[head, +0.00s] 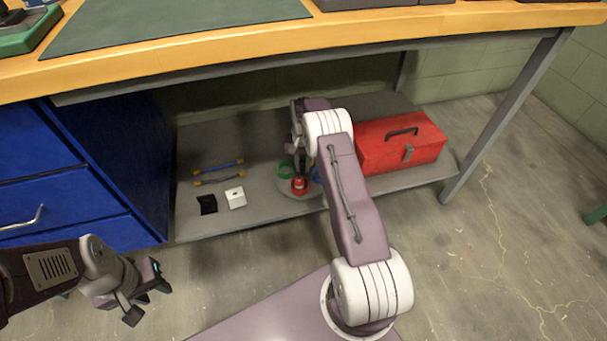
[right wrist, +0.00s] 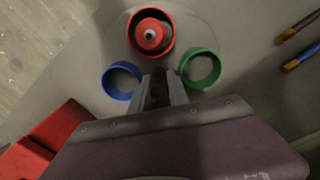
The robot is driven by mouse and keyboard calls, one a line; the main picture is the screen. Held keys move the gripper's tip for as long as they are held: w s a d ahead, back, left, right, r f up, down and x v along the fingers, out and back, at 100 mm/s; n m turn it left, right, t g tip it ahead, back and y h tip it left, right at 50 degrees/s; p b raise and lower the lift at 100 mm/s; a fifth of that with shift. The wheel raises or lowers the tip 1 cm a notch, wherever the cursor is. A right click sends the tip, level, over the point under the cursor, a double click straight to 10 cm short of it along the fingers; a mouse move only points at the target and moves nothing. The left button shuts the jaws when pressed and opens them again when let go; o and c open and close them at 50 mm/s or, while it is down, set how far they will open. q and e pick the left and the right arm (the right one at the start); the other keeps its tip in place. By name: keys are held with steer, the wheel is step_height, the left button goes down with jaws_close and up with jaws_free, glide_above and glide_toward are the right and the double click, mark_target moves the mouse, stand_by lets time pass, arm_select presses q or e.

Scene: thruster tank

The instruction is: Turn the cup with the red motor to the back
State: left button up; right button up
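A red cup (right wrist: 133,47) holding a red motor (right wrist: 151,34) stands on a round grey turntable (right wrist: 112,28) on the low shelf. In the head view the red motor (head: 299,185) is at the near side of the turntable. A blue cup (right wrist: 122,97) and a green cup (right wrist: 183,68) look empty. My right gripper (right wrist: 161,82) reaches down between the blue and green cups, apart from the red cup. Its fingers are close together; whether they grip anything between them is unclear. My left gripper (head: 146,292) is open and empty, over the floor in front of the shelf.
A red toolbox (head: 425,148) stands right of the turntable on the shelf (head: 255,222). A white block (head: 236,198), a black block (head: 207,204) and two handles (head: 219,167) lie to the left. Blue drawers (head: 60,185) and a table leg (head: 505,120) flank the opening; the tabletop (head: 180,65) overhangs it.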

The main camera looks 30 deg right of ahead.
jaws_close()
steer(key=shift+r+n+p, duration=0.1)
steer(key=shift+n+p, duration=0.7)
steer(key=shift+n, duration=0.9)
steer(key=shift+n+p, duration=0.4)
steer(key=shift+n, duration=1.4)
